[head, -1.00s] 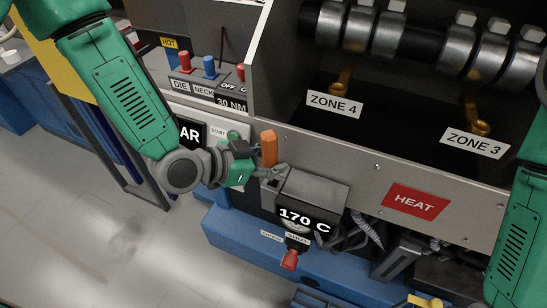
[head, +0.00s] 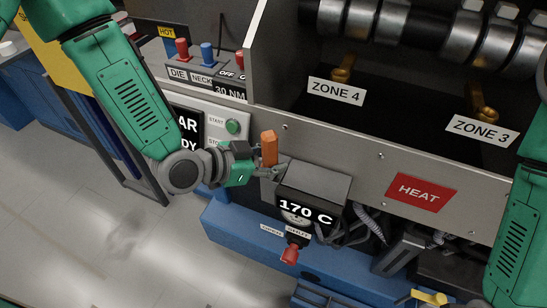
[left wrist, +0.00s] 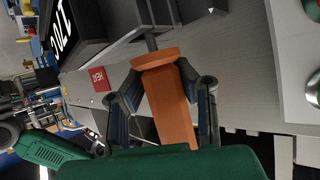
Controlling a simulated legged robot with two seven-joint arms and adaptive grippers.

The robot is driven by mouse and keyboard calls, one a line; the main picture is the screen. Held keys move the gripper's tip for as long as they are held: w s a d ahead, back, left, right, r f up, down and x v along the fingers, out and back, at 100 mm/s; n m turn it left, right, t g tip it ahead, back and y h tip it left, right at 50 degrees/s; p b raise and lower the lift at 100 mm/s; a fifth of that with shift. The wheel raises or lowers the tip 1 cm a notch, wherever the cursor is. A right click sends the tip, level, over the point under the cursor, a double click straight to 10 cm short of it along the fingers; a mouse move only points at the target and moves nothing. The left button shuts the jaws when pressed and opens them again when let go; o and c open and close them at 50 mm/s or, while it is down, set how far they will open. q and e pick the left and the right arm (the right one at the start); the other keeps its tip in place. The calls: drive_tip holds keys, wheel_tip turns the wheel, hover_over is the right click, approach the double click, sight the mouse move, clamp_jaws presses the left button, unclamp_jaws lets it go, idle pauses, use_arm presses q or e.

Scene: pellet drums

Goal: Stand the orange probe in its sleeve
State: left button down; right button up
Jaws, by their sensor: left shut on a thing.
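The orange probe (head: 269,148) stands roughly upright in front of the machine's grey panel, beside the black 170 C box (head: 315,184). My left gripper (head: 266,172) is shut on it. In the left wrist view, the probe's tapered orange handle (left wrist: 170,103) lies between both fingers of my left gripper (left wrist: 162,98). A thin grey shaft (left wrist: 151,40) runs from its collar; I cannot tell where its tip ends. Brass fittings (head: 341,73) sit behind the ZONE 4 (head: 336,92) and ZONE 3 (head: 481,131) plates; I cannot tell whether either is the sleeve. My right gripper is out of view.
A START panel (head: 225,126) is just left of the probe. A red-tipped part (head: 289,254) and loose cables hang by the 170 C box. Metal rings (head: 392,28) span the top of the recess. The red HEAT sign (head: 421,192) is on the front panel.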

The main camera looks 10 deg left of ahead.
use_arm(q)
drive_tip(key=shift+f+b, duration=0.35)
drive_tip(key=shift+f, duration=0.2)
drive_tip(key=c, duration=1.2)
unclamp_jaws()
drive_tip(key=v, duration=1.2)
drive_tip(key=shift+a+f, duration=0.1)
drive_tip(key=shift+f, duration=0.05)
